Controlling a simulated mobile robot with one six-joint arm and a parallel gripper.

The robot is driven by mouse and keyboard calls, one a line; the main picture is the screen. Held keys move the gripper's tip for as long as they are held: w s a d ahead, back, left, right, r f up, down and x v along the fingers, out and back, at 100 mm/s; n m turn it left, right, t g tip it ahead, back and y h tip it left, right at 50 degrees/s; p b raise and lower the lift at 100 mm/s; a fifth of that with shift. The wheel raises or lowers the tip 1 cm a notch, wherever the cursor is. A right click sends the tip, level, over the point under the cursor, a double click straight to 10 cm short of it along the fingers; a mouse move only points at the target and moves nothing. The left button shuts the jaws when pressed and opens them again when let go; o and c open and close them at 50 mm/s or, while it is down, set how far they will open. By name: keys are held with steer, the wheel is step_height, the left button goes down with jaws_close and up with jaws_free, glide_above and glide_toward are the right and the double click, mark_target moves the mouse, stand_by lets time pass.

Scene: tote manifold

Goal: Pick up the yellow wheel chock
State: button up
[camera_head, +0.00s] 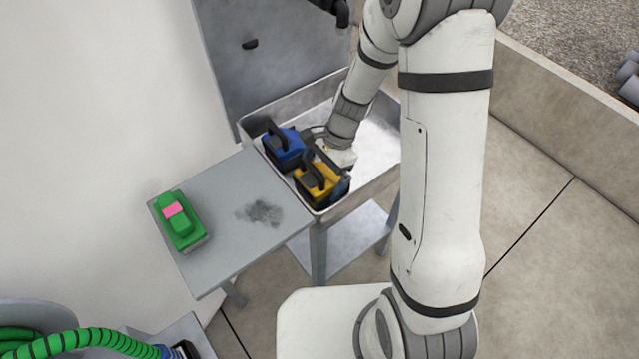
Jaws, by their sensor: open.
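The yellow wheel chock (303,193) has a black handle on top and sits at the front left of a grey tote (371,181). My gripper (322,158) reaches down into the tote just behind and right of the chock. Its jaws are open, and a dark finger appears close to the chock's upper edge. I cannot tell whether it touches the chock. The gripper and wrist hide part of the chock's far side.
A blue block with a black handle (289,149) sits beside the yellow chock, behind it to the left. A grey side table (215,262) holds a green item with a pink label (182,228) and bears a dark smudge. The tote's right side looks empty.

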steer(key=x, duration=0.3)
steer(key=shift+f, duration=0.1)
steer(key=shift+c, duration=0.2)
steer(key=c, duration=1.1)
